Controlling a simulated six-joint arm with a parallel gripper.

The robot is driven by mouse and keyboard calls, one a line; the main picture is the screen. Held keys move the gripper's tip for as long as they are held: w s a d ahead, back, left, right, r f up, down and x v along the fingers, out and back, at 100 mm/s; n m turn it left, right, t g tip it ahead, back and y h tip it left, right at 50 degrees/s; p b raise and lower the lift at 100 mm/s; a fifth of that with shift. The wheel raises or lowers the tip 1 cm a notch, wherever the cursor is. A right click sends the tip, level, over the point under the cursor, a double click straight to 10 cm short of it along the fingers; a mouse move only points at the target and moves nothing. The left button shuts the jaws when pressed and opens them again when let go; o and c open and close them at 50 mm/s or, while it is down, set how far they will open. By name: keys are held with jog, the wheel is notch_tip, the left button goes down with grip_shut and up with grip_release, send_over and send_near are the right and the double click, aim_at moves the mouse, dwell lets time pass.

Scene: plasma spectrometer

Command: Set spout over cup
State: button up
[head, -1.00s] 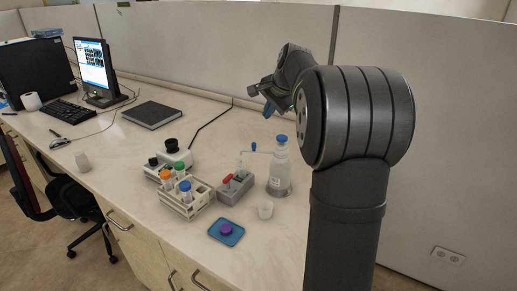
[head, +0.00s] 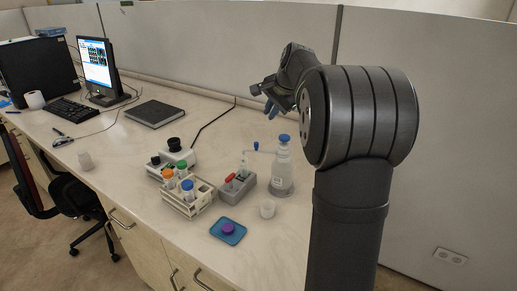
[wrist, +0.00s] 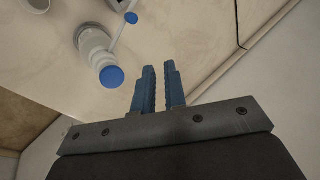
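A clear wash bottle (head: 281,175) with a blue cap stands upright at the right of the bench. Its thin spout (head: 266,151) runs out to the left and ends in a blue tip (head: 256,146). The bottle's blue cap also shows in the wrist view (wrist: 112,77), with the blue spout tip (wrist: 131,18) above it. A small white cup (head: 267,209) stands in front of the bottle; the spout tip is not over it. My gripper (head: 270,108) is above and behind the bottle. In the wrist view its blue fingers (wrist: 159,78) are a little apart, with nothing between them.
A blue tray (head: 228,232) with a purple item lies in front. Partition panels (head: 235,45) stand behind.

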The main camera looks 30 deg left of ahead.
jog(key=o, duration=0.3)
jog(key=shift+o, duration=0.8)
jog(key=m, duration=0.1)
jog(key=r+m, duration=0.1)
jog(key=m, duration=0.1)
jog(key=shift+w+d+r+g, duration=0.1)
jog(key=shift+d+g, duration=0.1)
jog(key=shift+g, duration=0.2)
notch_tip(320, 180, up, 3)
jog(key=d+m+g+h, duration=0.1)
jog(key=d+m+g, duration=0.1)
jog(key=m, duration=0.5)
jog(key=m+g, duration=0.1)
jog(key=m, duration=0.1)
send_near(257, 143)
jog(key=x, duration=0.8)
jog(key=shift+a+f, duration=0.3)
grip_shut()
